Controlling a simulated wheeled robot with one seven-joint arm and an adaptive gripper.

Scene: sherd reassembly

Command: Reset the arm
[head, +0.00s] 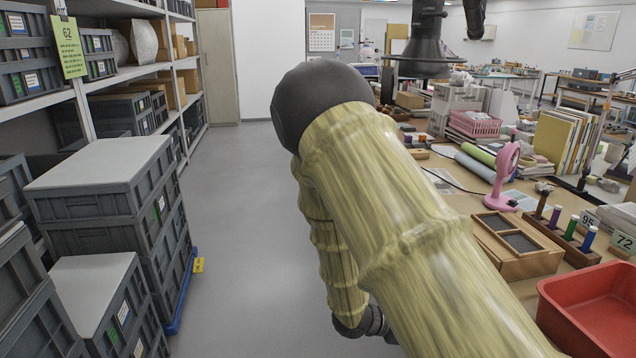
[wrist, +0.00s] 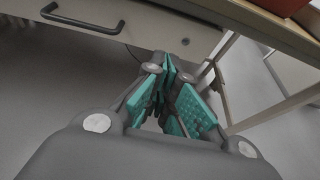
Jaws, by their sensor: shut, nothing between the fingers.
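My gripper (wrist: 176,84) shows in the wrist view, with teal pads on dark grey fingers. It is shut and holds nothing. It is beside and below the edge of a table with a drawer (wrist: 150,28). In the head view my arm, in a pale yellow-green ribbed cover, fills the middle and bends down beside the workbench. The gripper itself is hidden or too unclear there.
A red tray (head: 592,312) and a wooden box (head: 508,262) lie on the bench at right, near a pink fan (head: 503,175). Stacked grey crates (head: 100,165) and shelves line the left. The grey aisle floor (head: 245,200) between is clear.

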